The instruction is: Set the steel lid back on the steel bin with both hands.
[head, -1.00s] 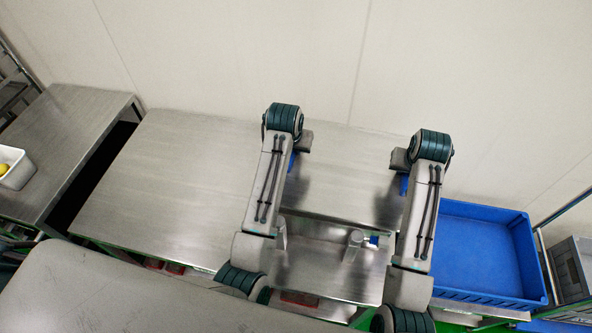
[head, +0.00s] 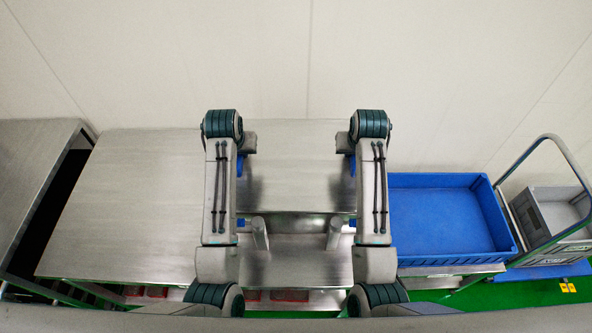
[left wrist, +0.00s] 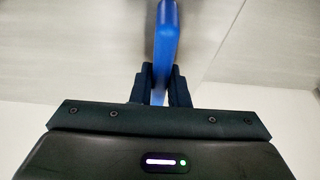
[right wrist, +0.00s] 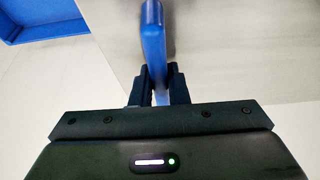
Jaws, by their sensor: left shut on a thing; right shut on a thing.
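The steel lid (head: 295,170) is a flat brushed sheet held level between my two arms in the head view. My left gripper (left wrist: 159,84) is shut on a blue handle (left wrist: 166,35) at the lid's left side. My right gripper (right wrist: 158,84) is shut on a second blue handle (right wrist: 153,35) at its right side. In the head view my forearms mostly hide both grippers. I cannot clearly make out the steel bin; a lower steel surface (head: 290,268) shows in front of the lid's near edge.
A steel table (head: 130,190) lies to the left, with another steel table (head: 28,165) beyond it. A deep blue crate (head: 440,220) stands close to my right arm. Further right is a grey crate (head: 550,218) by a trolley handle (head: 570,158). A pale wall closes the back.

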